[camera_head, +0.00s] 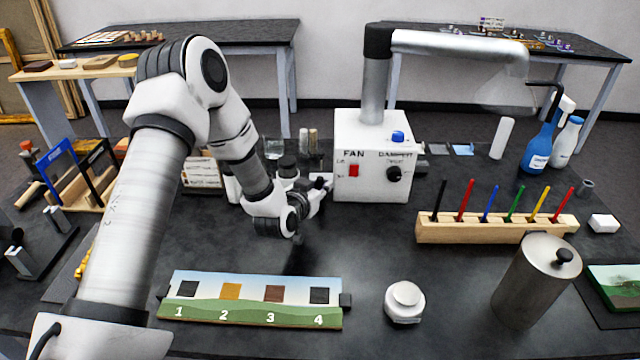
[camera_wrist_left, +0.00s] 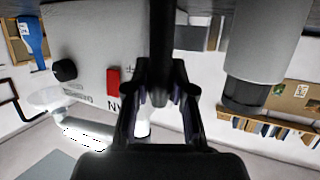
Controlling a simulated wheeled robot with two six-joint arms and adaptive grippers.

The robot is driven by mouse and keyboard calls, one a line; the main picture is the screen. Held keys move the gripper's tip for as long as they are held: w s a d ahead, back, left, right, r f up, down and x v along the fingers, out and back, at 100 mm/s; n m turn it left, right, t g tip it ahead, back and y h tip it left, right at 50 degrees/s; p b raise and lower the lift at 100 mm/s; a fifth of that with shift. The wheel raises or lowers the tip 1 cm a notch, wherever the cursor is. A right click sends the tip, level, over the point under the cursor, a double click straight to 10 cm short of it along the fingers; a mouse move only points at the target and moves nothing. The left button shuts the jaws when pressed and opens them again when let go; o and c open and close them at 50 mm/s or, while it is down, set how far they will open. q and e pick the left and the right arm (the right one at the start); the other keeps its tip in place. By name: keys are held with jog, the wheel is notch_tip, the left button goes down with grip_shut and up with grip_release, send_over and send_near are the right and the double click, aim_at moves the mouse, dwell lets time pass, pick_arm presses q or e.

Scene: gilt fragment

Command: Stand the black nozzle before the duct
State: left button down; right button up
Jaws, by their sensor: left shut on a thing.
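My left gripper (camera_head: 322,186) is at the left side of the white fan box (camera_head: 372,183), close to its front. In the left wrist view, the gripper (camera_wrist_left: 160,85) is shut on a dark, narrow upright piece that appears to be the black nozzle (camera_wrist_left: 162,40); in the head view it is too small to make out. The duct (camera_head: 455,45) is a grey pipe rising from the box, with a black collar, bending right to an opening. It also shows inverted in the left wrist view (camera_wrist_left: 85,130). My right gripper is out of view.
A wooden rack of coloured tools (camera_head: 495,230), a steel canister (camera_head: 530,285), a white jar (camera_head: 405,302) and a numbered board (camera_head: 250,300) stand on the dark bench. A blue spray bottle (camera_head: 540,148) is at the right.

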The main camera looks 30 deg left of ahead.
pick_arm(q)
jog(key=shift+f, duration=0.1)
jog(key=shift+s+f, duration=0.1)
jog(key=c, duration=1)
grip_release()
jog(key=shift+r, duration=0.3)
jog(key=v, duration=1.1)
jog(key=shift+s+d+b, duration=0.15)
jog(key=shift+s+b, duration=0.2)
jog(key=shift+s, duration=0.05)
